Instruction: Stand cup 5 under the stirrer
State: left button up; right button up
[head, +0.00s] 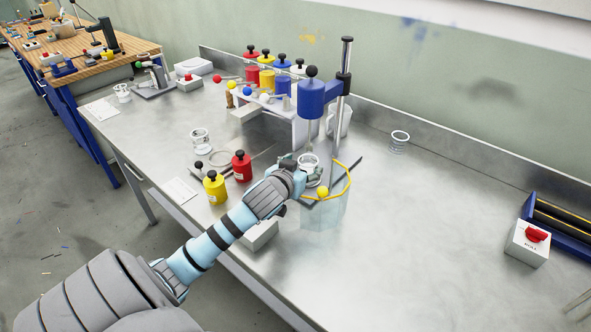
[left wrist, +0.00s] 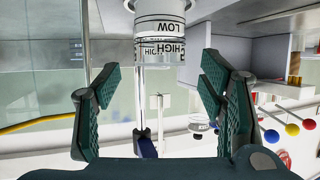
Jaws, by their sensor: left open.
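A clear cup with dark markings (head: 309,161) stands upright beneath the stirrer (head: 312,98), a blue motor head on a steel post. My left gripper (head: 297,165) is low beside this cup, its fingers partly hidden by the wrist. In the left wrist view, which is upside down, the cup (left wrist: 161,42) shows LOW and HIGH bands. The open fingers (left wrist: 161,78) lie apart on either side, and the cup sits just past their tips with gaps. My right gripper is out of view.
A yellow guard bar with a ball (head: 322,191) curves in front of the stirrer base. Yellow (head: 215,188) and red (head: 241,167) canisters stand to the left. Other clear cups stand at left (head: 201,141) and back right (head: 398,141).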

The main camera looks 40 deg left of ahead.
pick_arm(q)
jog(key=p+v, duration=0.1)
jog(key=v, duration=0.5)
jog(key=shift+s, duration=0.25)
jog(key=shift+r, duration=0.1)
